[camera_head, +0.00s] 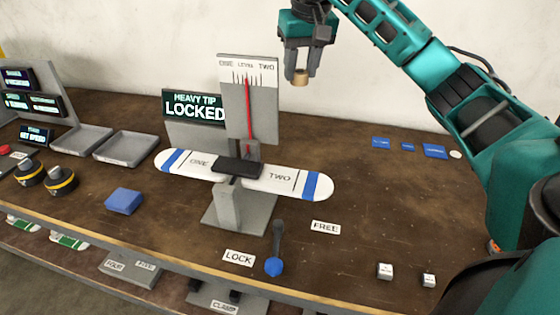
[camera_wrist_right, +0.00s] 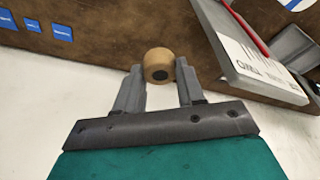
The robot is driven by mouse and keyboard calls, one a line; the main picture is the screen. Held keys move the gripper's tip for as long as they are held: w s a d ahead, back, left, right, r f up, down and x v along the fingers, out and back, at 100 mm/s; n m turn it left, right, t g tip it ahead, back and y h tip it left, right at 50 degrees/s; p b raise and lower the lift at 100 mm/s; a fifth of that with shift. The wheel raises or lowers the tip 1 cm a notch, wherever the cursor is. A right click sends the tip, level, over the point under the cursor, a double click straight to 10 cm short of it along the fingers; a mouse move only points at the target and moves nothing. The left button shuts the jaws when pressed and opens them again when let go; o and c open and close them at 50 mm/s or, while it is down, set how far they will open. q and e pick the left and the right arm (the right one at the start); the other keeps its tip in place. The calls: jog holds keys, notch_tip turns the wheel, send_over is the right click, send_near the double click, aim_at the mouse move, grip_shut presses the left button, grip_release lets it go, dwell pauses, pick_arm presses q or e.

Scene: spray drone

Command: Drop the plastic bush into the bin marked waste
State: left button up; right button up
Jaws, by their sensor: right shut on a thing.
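A small tan ring-shaped piece, which looks like the plastic bush (camera_head: 300,77), is held between the fingertips of my right gripper (camera_head: 299,74). It is high above the back of the table, to the right of the balance's scale plate. In the right wrist view the bush (camera_wrist_right: 159,65) shows a dark hole in its face, and the gripper (camera_wrist_right: 160,78) has a finger on each side of it. No bin marked waste can be made out in either view. My left gripper is not in view.
A balance with a white beam (camera_head: 287,180) marked ONE and TWO stands mid-table before a LOCKED sign (camera_head: 195,107). A blue-knobbed lever (camera_head: 273,266) sits by the LOCK label. Two grey trays (camera_head: 125,147) are at left. The table's right middle is largely clear.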

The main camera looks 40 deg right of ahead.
notch_tip(320, 180, down, 19)
jog(key=shift+f+b, duration=0.1)
jog(key=shift+b, duration=0.7)
jog(key=shift+f, duration=2.4)
jog(key=shift+f+b, duration=0.2)
jog(key=shift+b, duration=0.1)
jog(key=o, duration=1)
jog(key=shift+r, duration=0.1)
